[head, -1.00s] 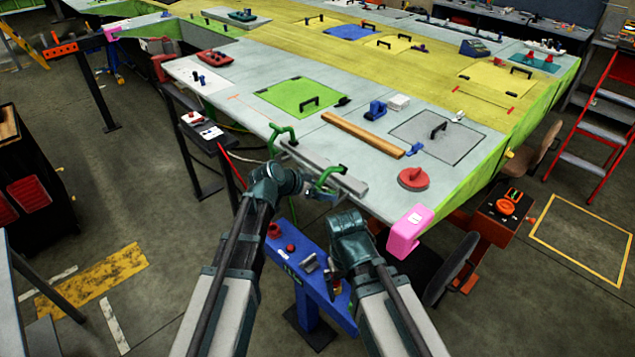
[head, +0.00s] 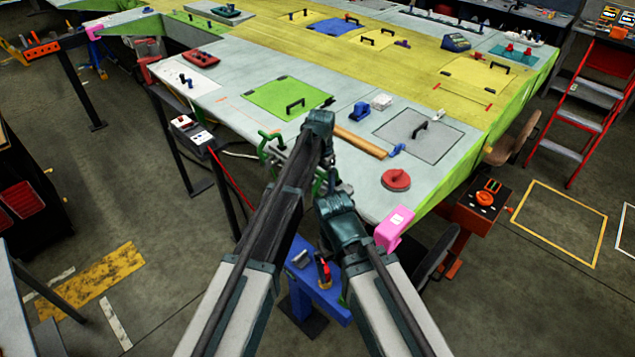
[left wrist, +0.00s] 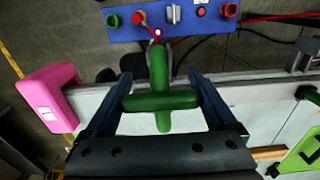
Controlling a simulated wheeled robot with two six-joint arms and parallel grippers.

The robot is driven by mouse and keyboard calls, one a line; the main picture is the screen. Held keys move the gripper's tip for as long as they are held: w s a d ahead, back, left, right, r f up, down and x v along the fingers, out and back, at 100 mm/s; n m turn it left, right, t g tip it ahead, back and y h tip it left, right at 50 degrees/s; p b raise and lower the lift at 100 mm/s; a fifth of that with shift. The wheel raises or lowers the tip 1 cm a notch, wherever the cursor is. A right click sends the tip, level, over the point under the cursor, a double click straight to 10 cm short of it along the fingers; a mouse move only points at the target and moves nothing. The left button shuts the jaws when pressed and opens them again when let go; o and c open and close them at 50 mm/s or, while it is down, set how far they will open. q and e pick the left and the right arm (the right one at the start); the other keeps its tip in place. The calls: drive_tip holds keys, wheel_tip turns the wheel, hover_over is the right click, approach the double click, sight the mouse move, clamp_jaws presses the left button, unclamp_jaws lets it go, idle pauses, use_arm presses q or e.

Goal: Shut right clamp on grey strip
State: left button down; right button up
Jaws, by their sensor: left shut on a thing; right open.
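The right green clamp (head: 318,187) is at the table's front edge in the head view, mostly behind my arms. The left wrist view shows its green handle with a crossbar (left wrist: 160,62) between my left fingers. My left gripper (left wrist: 160,100) is shut on this handle. In the head view my left wrist hides the fingers and much of the grey strip (head: 290,150). The left green clamp (head: 268,142) stands at the strip's far left end. My right gripper (head: 338,210) is open, low in front of the table edge; its fingertips are mostly hidden.
A blue stand (head: 322,298) with knobs is below my arms. A pink block (head: 393,229) sits on the table corner at right. A red disc (head: 396,180), a wooden bar (head: 362,143) and a green panel (head: 288,98) lie on the table.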

use_arm(q)
drive_tip(key=shift+w+d+f+g+y, duration=0.1)
drive_tip(key=shift+w+d+g+y, duration=0.15)
drive_tip(key=shift+g+y, duration=0.15)
idle(0.4)
unclamp_jaws()
drive_tip(key=shift+w+d, duration=0.1)
drive_tip(key=r+p, duration=0.7)
drive_tip(key=shift+w+d+r, duration=0.25)
drive_tip(key=shift+w+d, duration=0.05)
drive_tip(key=shift+f, duration=0.15)
